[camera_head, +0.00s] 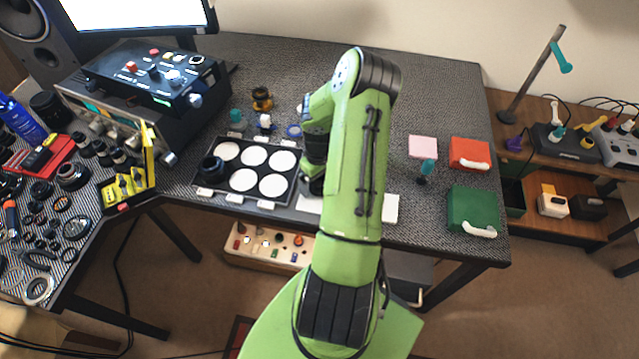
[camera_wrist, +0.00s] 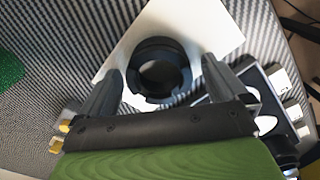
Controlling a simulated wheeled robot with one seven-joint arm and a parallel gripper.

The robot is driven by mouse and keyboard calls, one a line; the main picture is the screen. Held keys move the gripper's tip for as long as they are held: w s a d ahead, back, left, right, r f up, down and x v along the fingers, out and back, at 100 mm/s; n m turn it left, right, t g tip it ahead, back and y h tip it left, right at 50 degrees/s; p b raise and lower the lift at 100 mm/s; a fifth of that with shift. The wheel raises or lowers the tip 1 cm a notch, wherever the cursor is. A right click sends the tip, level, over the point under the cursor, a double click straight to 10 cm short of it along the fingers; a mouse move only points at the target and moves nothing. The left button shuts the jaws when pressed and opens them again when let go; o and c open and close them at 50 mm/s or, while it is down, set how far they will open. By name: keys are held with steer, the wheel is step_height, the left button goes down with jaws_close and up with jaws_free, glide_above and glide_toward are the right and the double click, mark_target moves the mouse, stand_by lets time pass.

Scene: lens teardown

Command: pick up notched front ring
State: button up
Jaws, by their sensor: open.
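The notched front ring (camera_wrist: 160,94) is a black ring with notches in its rim. In the wrist view it lies on a white sheet (camera_wrist: 222,22), between the two fingers of my gripper (camera_wrist: 160,74). The fingers are open, one on each side of the ring, with a visible gap to it. I cannot tell how far above the sheet the fingertips are. In the head view my arm hides the ring, and only parts of the white sheet (camera_head: 391,208) show beside the arm.
Red (camera_head: 469,151) and green (camera_head: 473,210) boxes stand right. The mat (camera_head: 430,95) behind is largely clear.

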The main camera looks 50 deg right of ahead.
steer(key=c, duration=1.2)
